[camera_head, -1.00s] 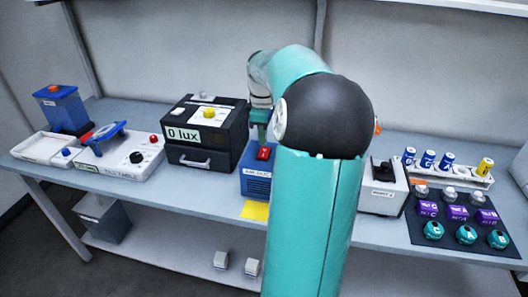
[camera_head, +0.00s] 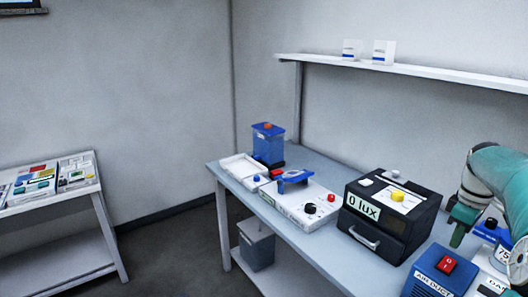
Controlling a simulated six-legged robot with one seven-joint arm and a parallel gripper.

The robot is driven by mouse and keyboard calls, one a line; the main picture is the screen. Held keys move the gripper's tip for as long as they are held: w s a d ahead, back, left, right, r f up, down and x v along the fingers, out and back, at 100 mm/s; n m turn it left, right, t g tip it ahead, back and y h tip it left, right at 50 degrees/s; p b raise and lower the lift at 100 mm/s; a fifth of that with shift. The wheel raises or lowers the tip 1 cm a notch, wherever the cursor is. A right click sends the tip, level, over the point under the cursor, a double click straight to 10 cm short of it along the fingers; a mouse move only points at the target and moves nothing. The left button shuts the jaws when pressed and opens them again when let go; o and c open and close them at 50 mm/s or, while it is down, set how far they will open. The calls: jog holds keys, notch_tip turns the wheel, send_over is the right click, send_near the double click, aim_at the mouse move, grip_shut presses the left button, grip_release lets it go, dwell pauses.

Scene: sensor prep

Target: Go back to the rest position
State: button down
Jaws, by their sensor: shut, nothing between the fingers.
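My gripper (camera_head: 458,238) hangs at the right side, at the end of my teal arm, which is cut off by the right edge. It points down, shut and empty, just right of the black box marked "0 lux" (camera_head: 385,246) and above the blue box with a red switch (camera_head: 440,272). I cannot tell how high it hangs above the table.
On the workbench (camera_head: 325,258) stand a white device with a blue lever (camera_head: 306,207), a white tray (camera_head: 243,168) and a blue container (camera_head: 268,145). A grey bin (camera_head: 256,247) sits underneath. A side table (camera_head: 50,215) stands left, with open floor (camera_head: 175,260) between.

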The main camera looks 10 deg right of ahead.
jog(key=w+a+r+m+t+h, duration=0.1)
jog(key=a+r, duration=0.1)
jog(key=a, duration=1)
jog(key=w+a+r+m+t+h, duration=0.1)
jog(key=w+a+r, duration=0.1)
jog(key=a, duration=1)
jog(key=s+a+f+m+t+y, duration=0.1)
jog(key=s+a+f, duration=0.1)
jog(key=s+a, duration=0.3)
jog(key=s+a+f+m+t+y, duration=0.1)
jog(key=s+a, duration=0.4)
jog(key=a, duration=0.7)
jog(key=shift+s+a+f+m+t, duration=0.25)
jog(key=shift+f+t, duration=0.25)
jog(key=shift+t, duration=0.3)
jog(key=shift+s+d, duration=0.1)
jog(key=shift+d, duration=0.15)
